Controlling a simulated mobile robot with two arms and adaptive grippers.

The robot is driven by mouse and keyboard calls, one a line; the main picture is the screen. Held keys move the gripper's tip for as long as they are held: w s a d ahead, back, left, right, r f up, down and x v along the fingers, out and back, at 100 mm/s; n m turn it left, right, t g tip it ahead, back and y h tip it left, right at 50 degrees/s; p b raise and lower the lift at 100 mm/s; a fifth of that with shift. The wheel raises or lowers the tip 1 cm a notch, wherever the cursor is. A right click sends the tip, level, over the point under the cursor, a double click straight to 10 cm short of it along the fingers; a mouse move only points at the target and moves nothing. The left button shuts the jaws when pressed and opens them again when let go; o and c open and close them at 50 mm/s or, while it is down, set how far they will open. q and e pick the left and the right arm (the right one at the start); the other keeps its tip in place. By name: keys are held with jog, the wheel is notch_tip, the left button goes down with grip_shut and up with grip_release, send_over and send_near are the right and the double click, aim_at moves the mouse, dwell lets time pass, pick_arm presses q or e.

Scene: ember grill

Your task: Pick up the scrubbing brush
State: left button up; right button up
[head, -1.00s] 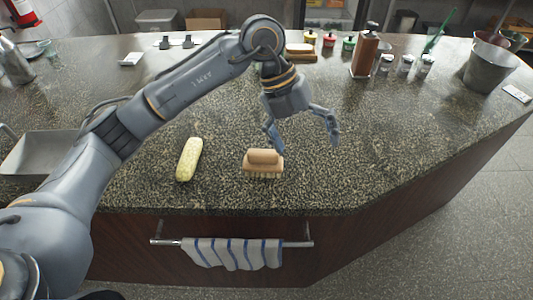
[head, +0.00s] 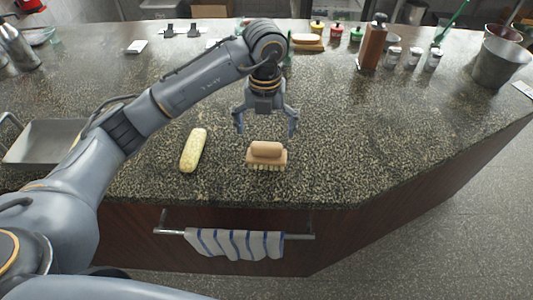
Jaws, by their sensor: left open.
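The scrubbing brush (head: 266,154) lies on the speckled stone counter (head: 350,150) near its front edge. It has a tan wooden body with a rounded grip on top and pale bristles facing down. My left gripper (head: 265,132) is open and empty, with its two fingers pointing down and spread apart. It is just behind and above the brush, apart from it as far as I can tell. My right gripper is not in view.
A pale yellow corn-like piece (head: 193,150) lies left of the brush. A metal tray (head: 45,143) is at the far left. A brown bottle (head: 372,42), shakers (head: 413,56) and a metal bucket (head: 500,62) stand at back right. A striped towel (head: 235,244) hangs in front.

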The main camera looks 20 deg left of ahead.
aim_at(267, 144)
pick_arm(q)
jog(key=shift+s+f+p, duration=0.1)
jog(key=shift+f+p, duration=0.2)
jog(key=shift+f, duration=0.1)
jog(key=f, duration=0.1)
jog(key=f+p, duration=0.1)
jog(key=f, duration=0.1)
jog(key=shift+d+f+p, duration=0.2)
jog(key=shift+f+p, duration=0.1)
jog(key=shift+f, duration=0.4)
jog(key=shift+c, duration=0.2)
jog(key=c, duration=1.3)
jog(key=shift+r, duration=0.1)
